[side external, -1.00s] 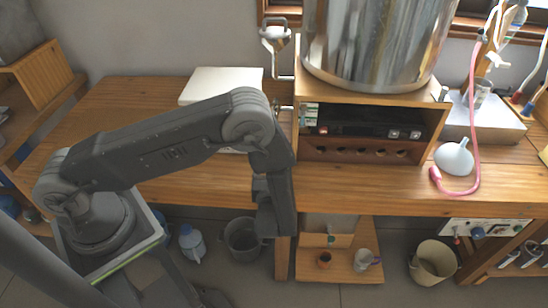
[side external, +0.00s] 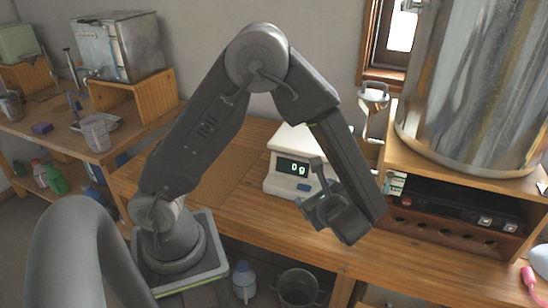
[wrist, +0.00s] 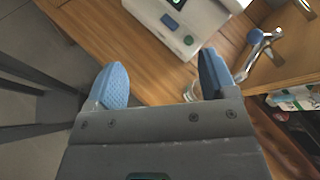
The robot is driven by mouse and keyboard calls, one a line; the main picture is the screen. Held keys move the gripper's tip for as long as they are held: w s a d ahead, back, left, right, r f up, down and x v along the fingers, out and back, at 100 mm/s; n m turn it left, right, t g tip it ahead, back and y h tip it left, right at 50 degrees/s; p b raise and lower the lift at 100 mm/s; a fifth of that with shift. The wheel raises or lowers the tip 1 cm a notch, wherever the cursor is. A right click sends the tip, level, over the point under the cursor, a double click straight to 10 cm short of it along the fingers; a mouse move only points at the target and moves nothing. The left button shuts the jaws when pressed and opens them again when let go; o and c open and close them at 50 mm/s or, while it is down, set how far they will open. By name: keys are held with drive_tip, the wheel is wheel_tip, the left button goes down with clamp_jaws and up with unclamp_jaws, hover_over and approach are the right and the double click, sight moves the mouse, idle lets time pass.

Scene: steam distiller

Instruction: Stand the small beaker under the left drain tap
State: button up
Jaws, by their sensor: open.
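My gripper (side external: 325,203) is open in front of the white scale, over the front part of the bench. In the wrist view its two blue fingers (wrist: 163,80) are spread wide, with bare wood between them. A small clear glass object (wrist: 190,91), perhaps the small beaker, shows beside the right finger, which partly hides it. It is apart from the left finger; whether the right one touches it I cannot tell. A metal tap with a blue handle (wrist: 258,48) is at the upper right of the wrist view, by the wooden stand. I cannot tell whether it is the left drain tap.
The white scale (side external: 285,182) reads 0 g behind my gripper. A wooden stand (side external: 400,157) carries a large metal vessel (side external: 470,90) on the right. Bare wood lies left of the scale.

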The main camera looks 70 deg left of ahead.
drive_tip(key=s+d+r+n+t+h, duration=0.1)
drive_tip(key=s+r+n+h, duration=0.5)
drive_tip(key=r+n, duration=0.1)
drive_tip(key=s+d+r+n+t+h, duration=0.2)
drive_tip(key=s+r+n+h, duration=0.4)
drive_tip(key=r+n, duration=0.2)
drive_tip(key=shift+s+d+r+h, duration=0.3)
drive_tip(key=shift+r+h, duration=0.1)
drive_tip(key=shift+r, duration=0.45)
